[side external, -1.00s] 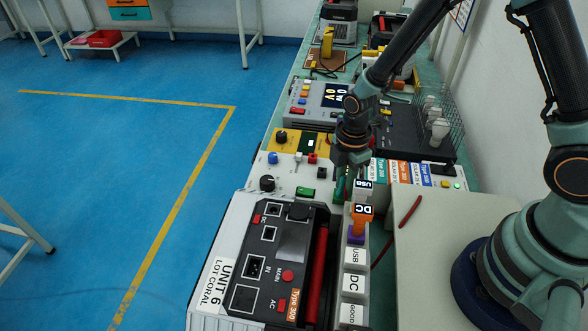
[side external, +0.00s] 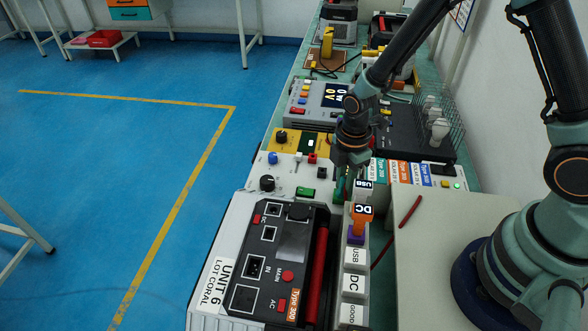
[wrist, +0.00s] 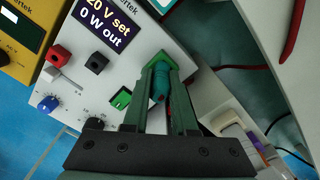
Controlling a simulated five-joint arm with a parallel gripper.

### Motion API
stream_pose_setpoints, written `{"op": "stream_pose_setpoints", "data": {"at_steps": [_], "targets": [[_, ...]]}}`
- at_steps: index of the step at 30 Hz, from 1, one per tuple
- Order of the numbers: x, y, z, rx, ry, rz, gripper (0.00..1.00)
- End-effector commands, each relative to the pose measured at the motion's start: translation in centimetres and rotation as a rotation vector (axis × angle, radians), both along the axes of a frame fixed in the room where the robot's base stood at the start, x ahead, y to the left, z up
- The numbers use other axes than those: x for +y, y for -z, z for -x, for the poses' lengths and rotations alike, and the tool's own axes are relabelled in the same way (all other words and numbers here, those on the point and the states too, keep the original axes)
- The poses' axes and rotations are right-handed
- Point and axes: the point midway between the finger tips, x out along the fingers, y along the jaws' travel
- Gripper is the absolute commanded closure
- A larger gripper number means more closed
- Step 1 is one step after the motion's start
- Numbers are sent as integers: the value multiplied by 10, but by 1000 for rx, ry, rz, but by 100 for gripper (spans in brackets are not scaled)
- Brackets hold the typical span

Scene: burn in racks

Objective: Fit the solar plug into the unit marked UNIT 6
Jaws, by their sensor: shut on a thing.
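UNIT 6 (side external: 222,262) lies at the front of the bench in the side view, a light case with a black panel, several sockets and a red handle. My gripper (side external: 342,190) is beyond it, low over the light instrument panel behind the unit. In the wrist view my gripper (wrist: 161,72) is shut on a teal cylindrical plug (wrist: 161,82), which sits between the fingers. No label shows on this plug, so I cannot tell its type. The plug's tip and any contact with the panel below are unclear.
A rack beside UNIT 6 has white blocks marked USB (side external: 355,257), DC (side external: 352,284) and GOOD. An orange plug marked DC (side external: 362,212) stands in it. A red cable (side external: 411,210) lies to the right. Instruments crowd the bench behind; the wrist view shows a display (wrist: 103,22).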

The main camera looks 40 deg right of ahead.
Motion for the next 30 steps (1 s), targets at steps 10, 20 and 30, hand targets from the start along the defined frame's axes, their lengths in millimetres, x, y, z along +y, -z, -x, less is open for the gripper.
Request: {"op": "stream_pose_setpoints", "data": {"at_steps": [10, 20, 30], "targets": [[0, -2, 1, 2, -1, 1, 100], [0, -6, 1, 2, -1, 1, 100], [0, -9, 0, 1, -1, 0, 100]]}}
